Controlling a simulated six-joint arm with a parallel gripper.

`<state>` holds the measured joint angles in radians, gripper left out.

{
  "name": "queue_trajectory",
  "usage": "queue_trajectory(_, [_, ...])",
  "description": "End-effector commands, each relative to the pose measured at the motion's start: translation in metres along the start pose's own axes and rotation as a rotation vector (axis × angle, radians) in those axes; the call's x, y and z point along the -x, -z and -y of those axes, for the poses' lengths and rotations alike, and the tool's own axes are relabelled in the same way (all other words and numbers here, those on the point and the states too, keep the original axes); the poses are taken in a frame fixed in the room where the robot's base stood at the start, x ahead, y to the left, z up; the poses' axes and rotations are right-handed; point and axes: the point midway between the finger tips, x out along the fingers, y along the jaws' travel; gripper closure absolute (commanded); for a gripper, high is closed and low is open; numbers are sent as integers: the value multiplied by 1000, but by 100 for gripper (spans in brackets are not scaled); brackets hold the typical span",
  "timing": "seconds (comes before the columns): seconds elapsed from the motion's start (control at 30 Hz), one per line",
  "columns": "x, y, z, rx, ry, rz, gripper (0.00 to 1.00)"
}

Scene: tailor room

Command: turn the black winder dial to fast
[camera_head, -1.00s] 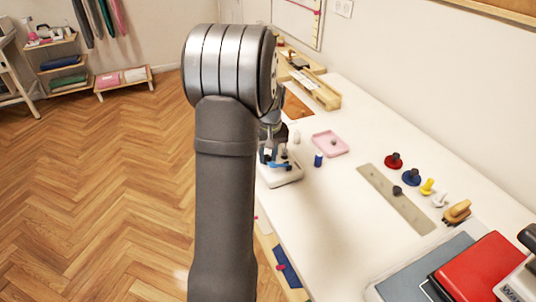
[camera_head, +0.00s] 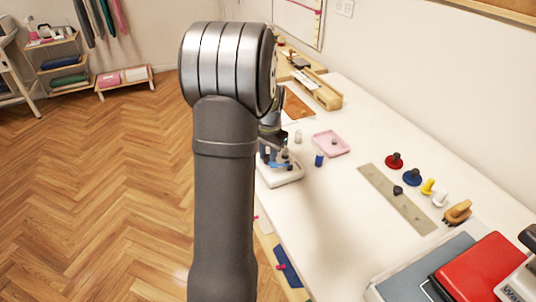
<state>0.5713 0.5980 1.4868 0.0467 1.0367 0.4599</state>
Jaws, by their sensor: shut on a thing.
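The white winder (camera_head: 287,180) stands at the near left edge of the white table, partly behind my arm. My gripper (camera_head: 275,162), dark with blue parts, is at the top of the winder, and my arm hides much of it. It is shut at the winder's dial. The black dial itself is too small and covered to make out, so its setting cannot be read.
A blue spool (camera_head: 319,159) stands just right of the winder, with a pink tray (camera_head: 331,144) behind it. A grey strip (camera_head: 396,199) and several coloured knobbed pieces lie to the right. A red book (camera_head: 481,275) is at the near right.

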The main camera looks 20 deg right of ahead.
Motion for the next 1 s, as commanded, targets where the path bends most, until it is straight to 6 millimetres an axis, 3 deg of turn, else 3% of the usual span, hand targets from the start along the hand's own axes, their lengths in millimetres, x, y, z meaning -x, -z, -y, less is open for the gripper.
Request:
queue_trajectory(0.4, [1, 0, 1, -181, 2, -11, 97])
queue_trajectory(0.93, [1, 0, 1, -205, 2, -12, 97])
queue_trajectory(0.97, [1, 0, 1, -205, 2, -12, 72])
queue_trajectory(1.0, [1, 0, 1, -205, 2, -12, 65])
